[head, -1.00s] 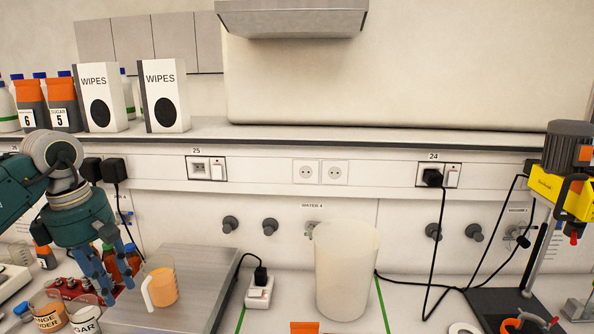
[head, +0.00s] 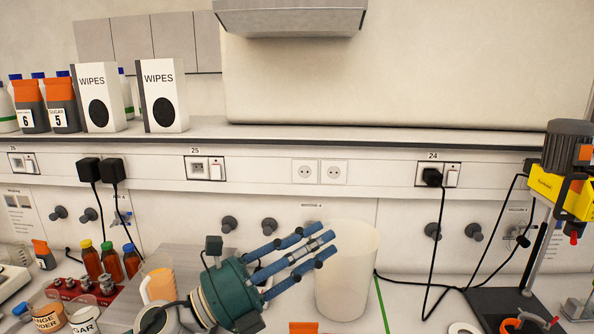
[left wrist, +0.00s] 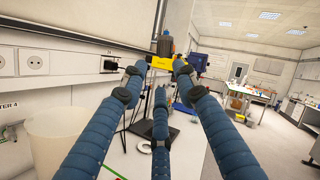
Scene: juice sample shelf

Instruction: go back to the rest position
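My left gripper (head: 322,243) has a teal palm and blue fingers. It points right in the head view, across the front of the large translucent container (head: 348,285). Its fingers are spread and nothing is between them, as the left wrist view (left wrist: 158,80) also shows. The fingers hide part of the container's left side; I cannot tell whether they touch it. My left arm comes up from the bottom and covers part of the grey plate (head: 190,258). A clear jug (head: 160,286) with orange contents stands there, partly hidden behind the wrist. My right gripper is not in view.
Bottles with coloured caps (head: 111,262) and a red rack (head: 85,289) stand at left. A yellow and grey stirrer (head: 562,190) stands at right, with black cables before it. The shelf (head: 300,133) runs above the bench.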

